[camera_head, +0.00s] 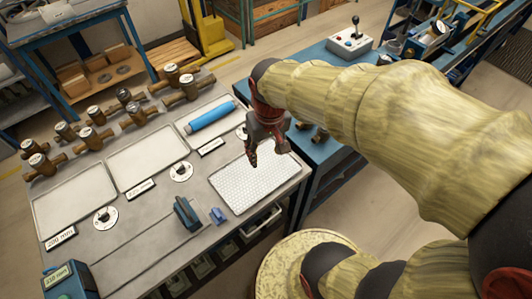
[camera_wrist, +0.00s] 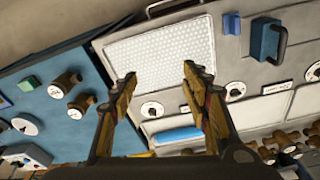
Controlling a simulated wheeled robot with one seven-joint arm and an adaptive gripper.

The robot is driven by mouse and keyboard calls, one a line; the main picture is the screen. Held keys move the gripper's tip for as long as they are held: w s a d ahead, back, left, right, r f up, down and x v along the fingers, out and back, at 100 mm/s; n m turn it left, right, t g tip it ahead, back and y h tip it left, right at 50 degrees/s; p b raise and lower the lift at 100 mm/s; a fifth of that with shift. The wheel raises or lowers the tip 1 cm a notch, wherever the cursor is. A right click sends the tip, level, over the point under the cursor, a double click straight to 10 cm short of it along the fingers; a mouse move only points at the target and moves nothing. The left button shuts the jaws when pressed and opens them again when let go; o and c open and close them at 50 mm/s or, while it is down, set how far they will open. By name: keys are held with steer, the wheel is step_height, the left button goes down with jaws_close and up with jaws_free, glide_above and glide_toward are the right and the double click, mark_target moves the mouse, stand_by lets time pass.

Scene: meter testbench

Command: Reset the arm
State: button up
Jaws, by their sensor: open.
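My gripper (camera_head: 252,152) hangs from my arm above the right part of the grey bench, over the white textured tray (camera_head: 262,178). In the wrist view my gripper (camera_wrist: 158,72) has its two fingers spread apart with nothing between them. The tray (camera_wrist: 165,50) lies beyond the fingertips there. A blue cylinder (camera_head: 210,116) lies in a tray behind my gripper; it also shows in the wrist view (camera_wrist: 178,134) between the fingers but farther off.
Several brown meters (camera_head: 124,100) stand along the bench's back. Two more trays (camera_head: 148,156) (camera_head: 75,205) lie to the left. A dark blue block with a handle (camera_head: 188,214) stands at the front. A blue table (camera_head: 318,150) with a joystick box (camera_head: 350,41) stands to the right.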

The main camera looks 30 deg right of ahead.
stand_by(0.5)
steer(key=s+a+r+n+t+b, duration=0.1)
steer(key=s+a+r+t+b, duration=0.2)
steer(key=s+r, duration=0.4)
steer(key=shift+a+t, duration=0.45)
steer(key=shift+t, duration=0.15)
stand_by(0.4)
